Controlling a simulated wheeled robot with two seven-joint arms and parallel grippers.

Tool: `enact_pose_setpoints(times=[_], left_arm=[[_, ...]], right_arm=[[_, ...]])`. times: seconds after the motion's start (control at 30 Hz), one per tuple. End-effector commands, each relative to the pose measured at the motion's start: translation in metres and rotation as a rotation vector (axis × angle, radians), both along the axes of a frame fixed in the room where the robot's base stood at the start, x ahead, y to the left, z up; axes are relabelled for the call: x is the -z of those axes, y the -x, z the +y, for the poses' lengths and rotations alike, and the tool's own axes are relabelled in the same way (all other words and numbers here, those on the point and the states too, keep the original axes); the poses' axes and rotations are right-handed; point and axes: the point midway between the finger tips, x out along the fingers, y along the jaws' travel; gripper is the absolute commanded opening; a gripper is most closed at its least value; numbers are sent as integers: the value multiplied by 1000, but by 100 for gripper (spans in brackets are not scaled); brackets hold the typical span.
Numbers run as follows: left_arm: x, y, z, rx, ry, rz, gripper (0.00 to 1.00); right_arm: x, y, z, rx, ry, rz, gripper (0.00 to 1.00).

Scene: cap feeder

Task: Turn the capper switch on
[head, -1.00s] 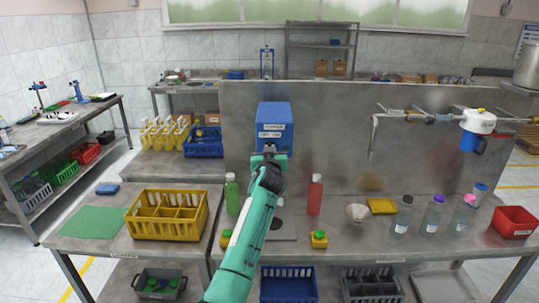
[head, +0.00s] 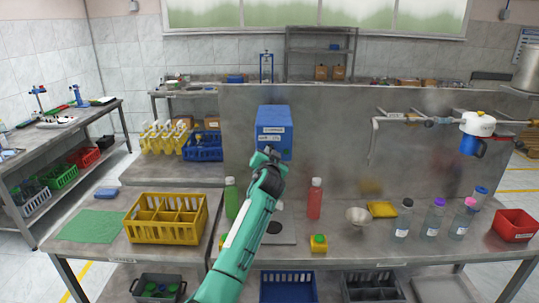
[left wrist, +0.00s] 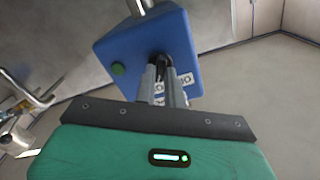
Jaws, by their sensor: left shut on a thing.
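The capper (head: 273,122) is a blue box mounted on the grey back panel, with white labels on its front. My left gripper (head: 271,153) is at the lower front of the box. In the left wrist view its two grey fingers (left wrist: 165,76) are closed around the black switch. The fingers cover part of the switch and the labels, so its exact setting is hidden. My right gripper is in neither view.
A green bottle (head: 231,198) and a red bottle (head: 315,198) stand on either side of my left arm. A yellow crate (head: 166,236) is at the left. Clear bottles, a funnel (head: 358,217) and a red bin (head: 515,224) stand to the right.

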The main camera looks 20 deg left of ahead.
Motion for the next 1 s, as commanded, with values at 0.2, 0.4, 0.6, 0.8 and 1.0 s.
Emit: enact_pose_setpoints(times=[0.2, 0.4, 0.6, 0.8, 1.0], left_arm=[[0, 0, 0, -1, -8, 2, 0], [0, 0, 0, -1, -8, 2, 13], [0, 0, 0, -1, -7, 1, 33], [0, 0, 0, 0, -6, 2, 33], [2, 12, -4, 0, -5, 0, 33]], right_arm=[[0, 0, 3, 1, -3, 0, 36], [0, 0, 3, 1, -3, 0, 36], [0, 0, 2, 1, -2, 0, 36], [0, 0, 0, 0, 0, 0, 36], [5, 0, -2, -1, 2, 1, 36]])
